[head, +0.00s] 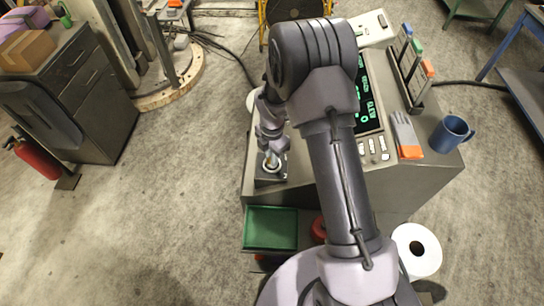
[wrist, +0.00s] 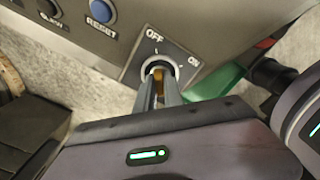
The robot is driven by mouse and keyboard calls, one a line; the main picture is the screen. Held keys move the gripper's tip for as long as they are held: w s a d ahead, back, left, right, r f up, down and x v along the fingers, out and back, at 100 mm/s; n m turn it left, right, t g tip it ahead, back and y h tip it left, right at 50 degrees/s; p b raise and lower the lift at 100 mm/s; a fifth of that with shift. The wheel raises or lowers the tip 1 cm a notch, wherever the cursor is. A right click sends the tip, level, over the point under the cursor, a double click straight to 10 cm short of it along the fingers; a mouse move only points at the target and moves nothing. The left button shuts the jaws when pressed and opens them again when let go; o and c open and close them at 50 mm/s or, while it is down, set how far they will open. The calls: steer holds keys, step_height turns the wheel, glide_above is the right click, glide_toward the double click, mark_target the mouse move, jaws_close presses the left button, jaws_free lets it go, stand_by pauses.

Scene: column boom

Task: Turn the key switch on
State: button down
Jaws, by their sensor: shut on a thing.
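The key switch (wrist: 163,66) sits on a dark square plate marked OFF and ON on the grey console. Its brass key (wrist: 158,74) shows between the fingers of my gripper (wrist: 158,88), which is shut on it. The key lies close to upright in the wrist view, between the OFF and ON marks; its exact angle is hard to read. In the head view my gripper (head: 270,158) is over the switch plate (head: 270,178) at the console's left front corner, and the key is mostly hidden.
A blue RESET button (wrist: 101,11) is beside the switch plate. A green tray (head: 271,228) is below the console's front. A blue mug (head: 450,134) and a grey and orange glove (head: 407,137) lie on the console's right side. Open floor is to the left.

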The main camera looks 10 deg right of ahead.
steer(key=shift+m+b, duration=0.35)
steer(key=shift+m, duration=0.45)
steer(key=shift+m+b, duration=0.4)
steer(key=shift+m, duration=0.7)
steer(key=shift+m+b, duration=0.75)
steer(key=shift+m, duration=1.35)
steer(key=shift+m+b, duration=0.7)
steer(key=shift+m, duration=1.3)
steer(key=shift+w+m, duration=0.1)
steer(key=shift+m, duration=0.2)
steer(key=shift+r+m+b, duration=0.1)
steer(key=shift+m+b, duration=0.55)
steer(key=shift+m, duration=1.05)
steer(key=c, duration=1.5)
jaws_free()
steer(key=shift+o, duration=0.2)
